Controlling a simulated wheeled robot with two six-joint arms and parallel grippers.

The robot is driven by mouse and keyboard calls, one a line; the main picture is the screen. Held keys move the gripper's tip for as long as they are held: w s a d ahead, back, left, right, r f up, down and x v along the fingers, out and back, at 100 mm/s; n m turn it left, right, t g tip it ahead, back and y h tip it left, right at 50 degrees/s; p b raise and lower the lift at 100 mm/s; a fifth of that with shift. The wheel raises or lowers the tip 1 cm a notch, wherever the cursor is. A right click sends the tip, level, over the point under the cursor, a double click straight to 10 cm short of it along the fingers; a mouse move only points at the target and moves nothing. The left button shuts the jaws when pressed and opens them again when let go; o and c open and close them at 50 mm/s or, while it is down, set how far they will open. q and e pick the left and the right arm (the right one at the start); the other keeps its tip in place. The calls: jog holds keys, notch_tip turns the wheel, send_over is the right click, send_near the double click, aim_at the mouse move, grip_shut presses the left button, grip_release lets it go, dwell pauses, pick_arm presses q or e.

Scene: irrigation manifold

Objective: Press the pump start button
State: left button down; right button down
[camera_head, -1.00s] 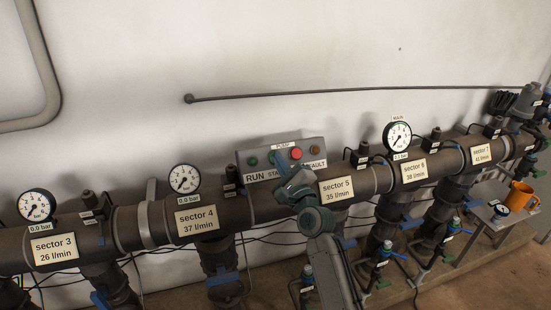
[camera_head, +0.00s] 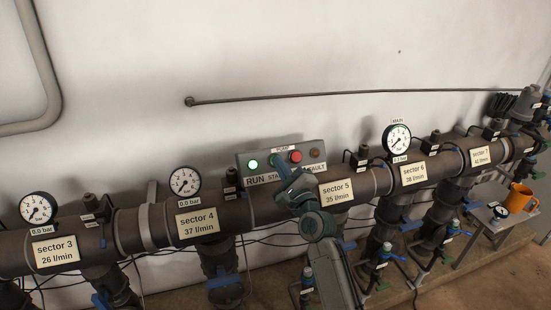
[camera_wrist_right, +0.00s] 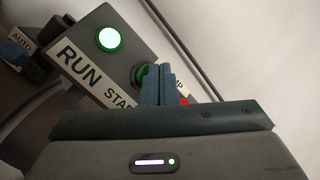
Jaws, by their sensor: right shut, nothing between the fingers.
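The grey pump panel (camera_head: 244,172) is mounted behind the main pipe in the head view. Its RUN lamp (camera_head: 252,164) is lit bright green, and it also glows in the right wrist view (camera_wrist_right: 109,39). A red button (camera_head: 296,157) and a dark amber FAULT lamp (camera_head: 314,153) sit to the right. My right gripper (camera_head: 278,160) is shut and empty, its fingertips at the green start button (camera_wrist_right: 140,74), which they partly cover. In the right wrist view the blue fingers (camera_wrist_right: 157,80) are together over that button. Whether they touch it is hard to tell. My left gripper is not in view.
The thick manifold pipe (camera_head: 150,226) with sector labels and gauges runs across below the panel. Valves with blue handles hang under it. A small table (camera_head: 480,215) with an orange mug (camera_head: 519,198) stands at the right.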

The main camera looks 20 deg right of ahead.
jog(key=shift+s+r, duration=0.15)
jog(key=shift+s, duration=0.15)
jog(key=s+p, duration=0.1)
jog(key=s+r+p, duration=0.1)
jog(key=s, duration=0.1)
jog(key=s+r+p, duration=0.1)
jog(key=shift+s+d+r+p, duration=0.15)
jog(key=shift+r+p, duration=0.1)
jog(key=shift+p, duration=0.15)
dwell(0.5)
